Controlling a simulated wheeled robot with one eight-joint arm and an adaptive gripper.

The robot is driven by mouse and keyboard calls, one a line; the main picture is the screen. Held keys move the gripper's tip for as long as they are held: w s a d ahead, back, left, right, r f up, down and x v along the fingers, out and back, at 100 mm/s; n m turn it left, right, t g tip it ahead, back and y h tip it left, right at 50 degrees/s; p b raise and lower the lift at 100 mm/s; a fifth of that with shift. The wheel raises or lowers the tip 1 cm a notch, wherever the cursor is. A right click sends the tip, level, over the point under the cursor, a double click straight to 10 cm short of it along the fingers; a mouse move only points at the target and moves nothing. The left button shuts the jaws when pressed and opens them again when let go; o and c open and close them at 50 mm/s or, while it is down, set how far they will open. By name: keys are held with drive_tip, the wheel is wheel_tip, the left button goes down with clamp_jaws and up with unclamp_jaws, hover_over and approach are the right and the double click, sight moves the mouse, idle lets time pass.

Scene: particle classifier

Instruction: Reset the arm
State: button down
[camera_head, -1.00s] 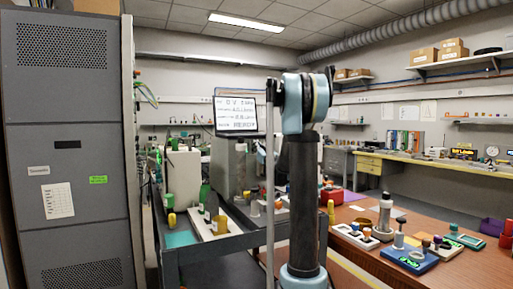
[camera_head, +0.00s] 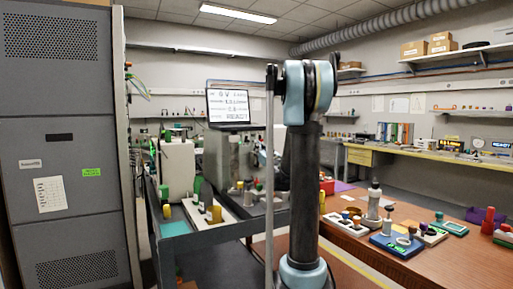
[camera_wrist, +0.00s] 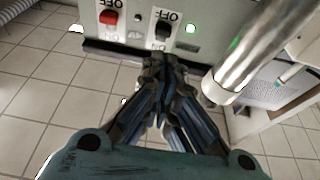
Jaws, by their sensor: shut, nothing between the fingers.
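My gripper (camera_wrist: 165,68) shows in the wrist view with its fingers drawn together at the tips and nothing between them. It points at the lower edge of a grey-green panel (camera_wrist: 228,12) over a tiled floor. I cannot tell whether the tips touch the panel. My arm (camera_head: 303,165) rises in the middle of the head view, with a pale blue joint at the top and a dark link below. The gripper itself is hidden in the head view.
The panel has a red switch (camera_wrist: 109,17) and a black switch (camera_wrist: 163,29), both beside upside-down "OFF" labels. A metal cylinder (camera_wrist: 240,65) is close on the right. A dark cart (camera_head: 195,240) and a brown table (camera_head: 450,258) flank my arm; a grey cabinet (camera_head: 60,135) stands left.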

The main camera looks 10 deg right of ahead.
drive_tip(key=shift+s+d, duration=0.15)
drive_tip(key=s+d+f+m+g+h, duration=0.3)
drive_tip(key=s+d+f+m+h, duration=0.15)
drive_tip(key=s, duration=0.35)
drive_tip(key=s+d+f+m+g+h, duration=0.35)
drive_tip(key=s+f+h, duration=0.25)
drive_tip(key=s, duration=0.3)
drive_tip(key=s+a+f+n+g+y, duration=0.1)
drive_tip(key=s+a+f+g, duration=0.1)
drive_tip(key=s+f+g, duration=0.2)
drive_tip(key=s+a+f+n+g+y, duration=0.1)
drive_tip(key=s+a+f+g, duration=0.2)
drive_tip(key=s+f, duration=0.7)
drive_tip(key=s+a+f+n+g+y, duration=0.1)
drive_tip(key=s+f+g, duration=0.3)
drive_tip(key=s, duration=1.5)
wheel_tip(320, 180, down, 4)
drive_tip(key=shift+s+a+f+n+g, duration=0.1)
drive_tip(key=shift+s+a+n+g, duration=0.3)
drive_tip(key=shift+a+n, duration=0.3)
drive_tip(key=shift+a, duration=0.1)
